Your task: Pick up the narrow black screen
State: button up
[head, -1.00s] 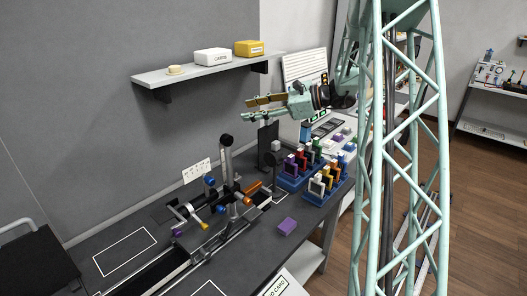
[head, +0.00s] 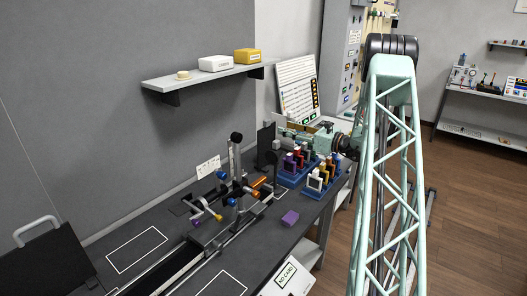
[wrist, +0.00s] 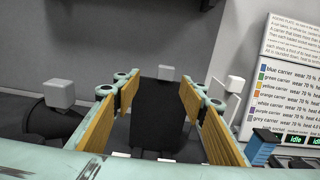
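The narrow black screen (head: 265,145) stands upright on the dark bench, at the back near the wall. In the wrist view the dark panel (wrist: 165,118) shows between my two fingers, its right edge partly hidden by the right finger. My gripper (head: 281,133) is level with the upper part of the screen and close to its right side in the head view. In the wrist view my gripper (wrist: 160,88) is open, with a wide gap between its tan finger pads. I cannot tell whether the screen is inside the gap or just beyond the tips.
Blue racks of colored carriers (head: 316,180) stand just below my gripper. A rail with posts and clamps (head: 236,190) lies to the left. A shelf (head: 200,77) is on the wall above.

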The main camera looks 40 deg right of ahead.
aim_at(269, 124)
jog(key=shift+s+d+f, duration=0.2)
jog(key=shift+d+f, duration=0.15)
jog(key=shift+d, duration=0.1)
jog(key=shift+b+x, duration=0.45)
jog(key=shift+x, duration=3.85)
jog(key=shift+d, duration=0.1)
jog(key=shift+w, duration=0.1)
jog(key=shift+d+b+x, duration=0.1)
jog(key=shift+b+x, duration=0.15)
jog(key=shift+x, duration=0.65)
jog(key=shift+d+b+x, duration=0.15)
jog(key=shift+b+x, duration=0.05)
jog(key=shift+x, duration=1.5)
